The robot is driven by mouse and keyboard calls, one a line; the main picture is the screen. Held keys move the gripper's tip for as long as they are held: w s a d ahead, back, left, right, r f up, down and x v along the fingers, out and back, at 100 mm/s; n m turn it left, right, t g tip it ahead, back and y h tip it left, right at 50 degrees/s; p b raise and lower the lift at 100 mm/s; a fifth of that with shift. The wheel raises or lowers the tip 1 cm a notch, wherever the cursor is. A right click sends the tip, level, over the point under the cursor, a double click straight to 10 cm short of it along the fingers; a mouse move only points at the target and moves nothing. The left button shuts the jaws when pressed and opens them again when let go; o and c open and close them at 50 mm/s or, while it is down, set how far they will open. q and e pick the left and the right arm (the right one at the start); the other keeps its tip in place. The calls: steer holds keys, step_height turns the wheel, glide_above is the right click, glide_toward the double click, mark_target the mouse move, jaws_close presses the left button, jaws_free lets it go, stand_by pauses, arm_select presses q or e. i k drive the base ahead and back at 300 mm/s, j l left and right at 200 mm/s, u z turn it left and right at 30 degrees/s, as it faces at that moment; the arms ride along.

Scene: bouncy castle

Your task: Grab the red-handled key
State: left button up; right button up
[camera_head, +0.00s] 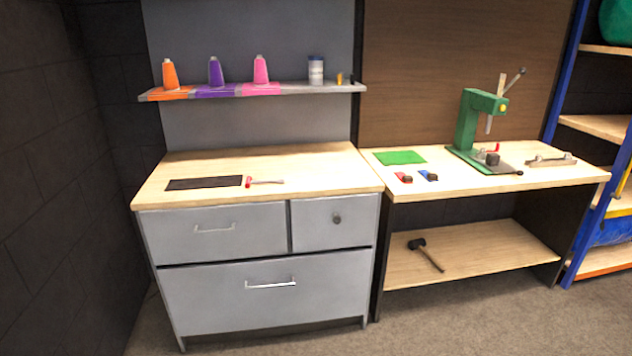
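A small item with a red end and a thin pale shaft (264,182) lies on the wooden top of the left cabinet, just right of a black mat. It may be the red-handled key, but it is too small to be sure. A red and black item (403,177) lies on the right bench beside a blue and black one (428,176); I cannot tell what they are. Neither of my grippers is in view.
The grey cabinet (225,285) has shut drawers and a lock-like round knob (337,218). The black mat (204,183) lies on its top. Thread cones stand on the shelf (350,88) above. A green press (467,120) stands on the right bench (480,187). The floor in front is clear.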

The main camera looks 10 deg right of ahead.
mark_target(248, 182)
steer(key=i+l+u, duration=0.3)
steer(key=i, duration=0.25)
steer(key=i+l+u, duration=0.3)
steer(key=i+l, duration=0.2)
steer(key=l, duration=0.15)
